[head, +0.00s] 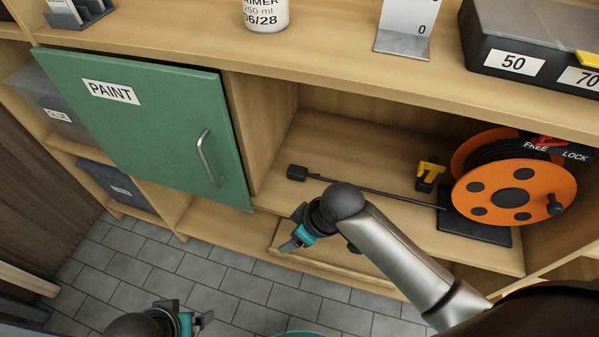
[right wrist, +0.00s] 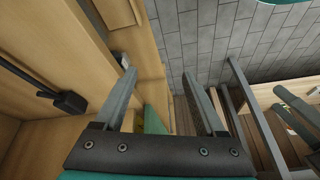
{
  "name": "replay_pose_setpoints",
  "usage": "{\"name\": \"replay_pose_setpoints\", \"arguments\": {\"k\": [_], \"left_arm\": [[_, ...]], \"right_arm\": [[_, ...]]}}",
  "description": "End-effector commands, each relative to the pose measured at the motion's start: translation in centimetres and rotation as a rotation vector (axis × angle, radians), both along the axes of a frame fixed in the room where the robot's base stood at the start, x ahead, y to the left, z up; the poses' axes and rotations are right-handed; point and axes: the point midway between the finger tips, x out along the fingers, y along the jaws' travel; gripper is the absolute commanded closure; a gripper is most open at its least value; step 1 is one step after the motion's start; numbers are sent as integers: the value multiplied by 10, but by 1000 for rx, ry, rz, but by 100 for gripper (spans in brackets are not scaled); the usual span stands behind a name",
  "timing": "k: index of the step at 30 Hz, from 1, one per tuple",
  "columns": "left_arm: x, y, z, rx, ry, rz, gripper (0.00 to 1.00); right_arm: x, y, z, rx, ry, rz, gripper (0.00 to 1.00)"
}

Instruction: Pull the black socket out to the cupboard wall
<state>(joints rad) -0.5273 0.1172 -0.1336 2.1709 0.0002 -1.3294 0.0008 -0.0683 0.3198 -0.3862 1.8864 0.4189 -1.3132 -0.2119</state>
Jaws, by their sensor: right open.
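The black socket (head: 297,172) lies on the shelf of the open cupboard bay, at the left end of a dark cable that runs right to the orange cable reel (head: 487,205). In the right wrist view the socket (right wrist: 70,103) is to the left, outside the fingers. My right gripper (head: 290,245) is open and empty, in front of the shelf edge and below the socket in the picture, apart from it. Its two spread fingers show in the right wrist view (right wrist: 160,76). My left gripper (head: 204,319) is at the bottom edge, partly cut off; its opening is unclear.
The cupboard wall (head: 258,125) stands left of the socket, beside the green PAINT door (head: 160,130) with a metal handle (head: 208,158). A yellow and black object (head: 430,175) stands behind the cable. The benchtop (head: 330,60) overhangs the bay. Tiled floor lies in front.

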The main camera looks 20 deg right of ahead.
Motion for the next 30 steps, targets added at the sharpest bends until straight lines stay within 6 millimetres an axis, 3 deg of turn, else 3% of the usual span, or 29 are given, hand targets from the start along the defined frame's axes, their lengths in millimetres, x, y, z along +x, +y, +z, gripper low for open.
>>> {"name": "replay_pose_setpoints", "arguments": {"k": [4, 8, 18, 24, 30], "left_arm": [[-2, -1, 12, -5, -12, 1, 7], [0, -2, 8, -6, -16, 0, 7], [6, -4, -15, -11, -25, -4, 7], [7, -5, -19, -12, -29, -4, 7], [8, -5, -11, -14, -44, -3, 7]], "right_arm": [[27, 8, 18, -3, -20, 177, 28], [54, 0, 24, -16, -20, 268, 28], [140, -68, 54, -52, -32, 320, 28], [157, -86, 66, -53, -41, 307, 28], [160, -85, 58, -51, -43, 306, 28]]}}
